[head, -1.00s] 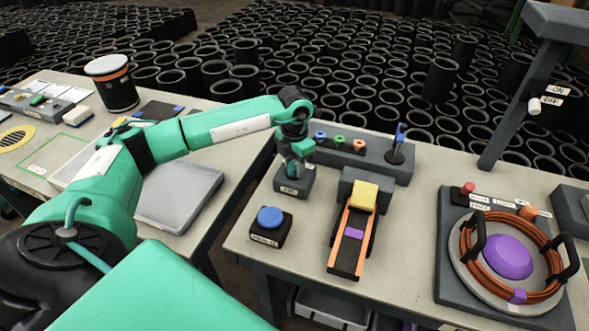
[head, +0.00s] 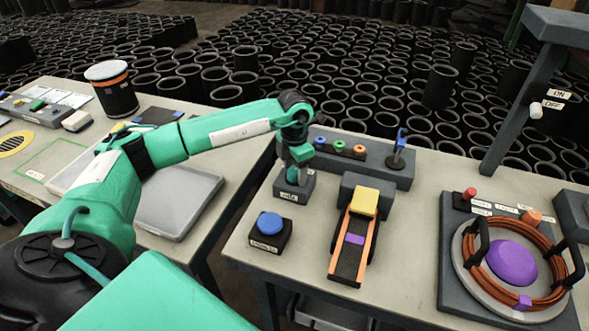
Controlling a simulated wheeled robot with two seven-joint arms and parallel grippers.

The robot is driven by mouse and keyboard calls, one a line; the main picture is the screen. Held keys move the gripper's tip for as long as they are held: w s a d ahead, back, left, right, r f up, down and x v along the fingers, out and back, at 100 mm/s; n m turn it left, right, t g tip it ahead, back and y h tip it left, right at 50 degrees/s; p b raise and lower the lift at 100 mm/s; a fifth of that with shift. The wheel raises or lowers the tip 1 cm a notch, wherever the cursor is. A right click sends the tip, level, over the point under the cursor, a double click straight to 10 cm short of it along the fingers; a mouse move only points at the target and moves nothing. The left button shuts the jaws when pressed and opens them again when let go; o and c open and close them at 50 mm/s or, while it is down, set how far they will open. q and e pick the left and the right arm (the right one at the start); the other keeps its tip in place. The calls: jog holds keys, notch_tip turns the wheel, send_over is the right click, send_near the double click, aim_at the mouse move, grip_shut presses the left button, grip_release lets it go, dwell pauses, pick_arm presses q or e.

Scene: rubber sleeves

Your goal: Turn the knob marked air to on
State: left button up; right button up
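A small dark grey box (head: 306,190) with a white label stands at the back left of the right-hand table. The label is too small to read surely. A teal upright part, seemingly its knob (head: 292,174), shows on top. My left gripper (head: 299,166) points down right over this box, its fingers close beside the teal part. Whether the fingers touch it or how far apart they are cannot be made out. My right gripper is not in view.
A blue push button (head: 270,223) stands in front of the box. A small conveyor (head: 354,240) with a yellow block and a panel (head: 372,165) with coloured knobs are to the right. A post (head: 515,110) carries ON and OFF labels. A coil fixture (head: 462,260) fills the right side.

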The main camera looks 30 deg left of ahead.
aim_at(295, 170)
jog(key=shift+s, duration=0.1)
pick_arm(q)
jog(key=shift+r, duration=0.2)
notch_tip(295, 170, up, 13)
jog(key=b, duration=0.1)
jog(key=shift+r+b, duration=0.2)
jog(key=shift+b, duration=0.15)
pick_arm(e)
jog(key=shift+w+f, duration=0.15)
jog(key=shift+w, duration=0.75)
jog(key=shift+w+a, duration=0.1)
